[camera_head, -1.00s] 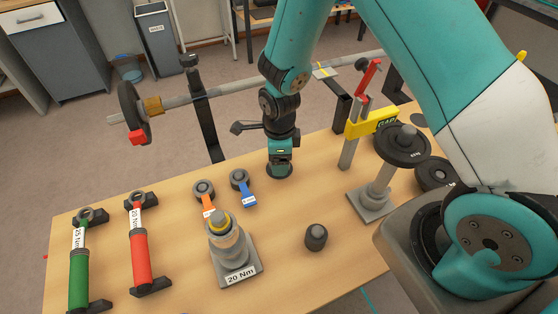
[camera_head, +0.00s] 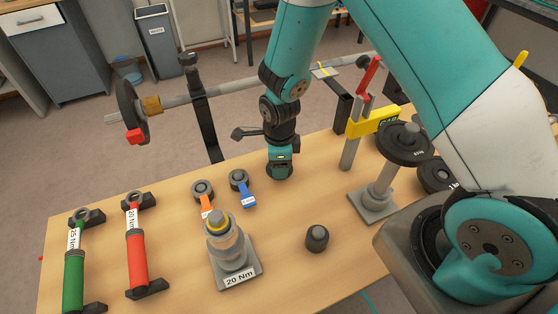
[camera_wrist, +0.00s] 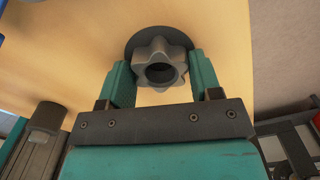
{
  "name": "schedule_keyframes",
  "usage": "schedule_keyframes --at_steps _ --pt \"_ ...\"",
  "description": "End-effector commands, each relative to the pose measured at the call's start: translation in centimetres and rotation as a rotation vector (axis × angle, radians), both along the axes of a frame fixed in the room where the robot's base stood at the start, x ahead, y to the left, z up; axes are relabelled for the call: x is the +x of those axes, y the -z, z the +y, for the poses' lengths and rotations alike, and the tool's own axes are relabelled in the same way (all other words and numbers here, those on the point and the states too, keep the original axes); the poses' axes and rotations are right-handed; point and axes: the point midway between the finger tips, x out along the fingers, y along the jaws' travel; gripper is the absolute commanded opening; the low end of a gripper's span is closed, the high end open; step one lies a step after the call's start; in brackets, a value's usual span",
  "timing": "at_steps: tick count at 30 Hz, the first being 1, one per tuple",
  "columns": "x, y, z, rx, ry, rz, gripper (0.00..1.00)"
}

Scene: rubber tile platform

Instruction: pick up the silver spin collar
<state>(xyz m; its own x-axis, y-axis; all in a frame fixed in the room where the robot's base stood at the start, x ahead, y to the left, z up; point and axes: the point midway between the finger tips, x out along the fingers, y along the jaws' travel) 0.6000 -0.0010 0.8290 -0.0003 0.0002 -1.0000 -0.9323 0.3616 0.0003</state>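The silver spin collar (camera_wrist: 160,70) is a grey, lobed knob with a round hole and a dark round flange, seen end-on in the wrist view. It stands at the table's far side. My gripper (camera_wrist: 160,72) has one finger on each side of the collar's lobes. Whether the fingers press on it or leave a small gap cannot be told. In the head view my gripper (camera_head: 280,172) points down at the tabletop, and it mostly hides the collar there.
On the wooden table (camera_head: 180,265) are blue (camera_head: 242,188) and orange (camera_head: 204,195) tagged parts, a 20 Nm stand (camera_head: 230,250), a dark knob (camera_head: 317,238) and red (camera_head: 137,250) and green (camera_head: 75,270) handles. A plate post (camera_head: 378,195) stands right. A long bar (camera_head: 230,88) lies behind.

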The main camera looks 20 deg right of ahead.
Motion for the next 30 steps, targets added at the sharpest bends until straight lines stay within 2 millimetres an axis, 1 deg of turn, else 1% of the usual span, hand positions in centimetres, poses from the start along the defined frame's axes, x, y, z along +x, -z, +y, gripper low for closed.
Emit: schedule_keyframes --at_steps 4,5,6,7,8,11,14,25,27,30 --pt "0.0 0.0 0.0 0.0 0.0 0.0 0.48" --pt "0.0 0.0 0.0 0.0 0.0 0.0 0.51" --pt "0.0 0.0 0.0 0.0 0.0 0.0 0.41" --pt "0.0 0.0 0.0 0.0 0.0 0.0 0.35" --pt "0.0 0.0 0.0 0.0 0.0 0.0 0.31" --pt "0.0 -0.1 0.0 0.001 0.0 -0.001 0.31" --pt "0.0 -0.7 0.0 0.001 0.0 -0.001 0.3" --pt "0.0 -4.6 0.0 0.0 0.0 -0.001 0.3" --pt "0.0 -5.1 0.0 0.0 0.0 0.0 0.3" --pt "0.0 -5.2 0.0 0.0 0.0 0.0 0.3"
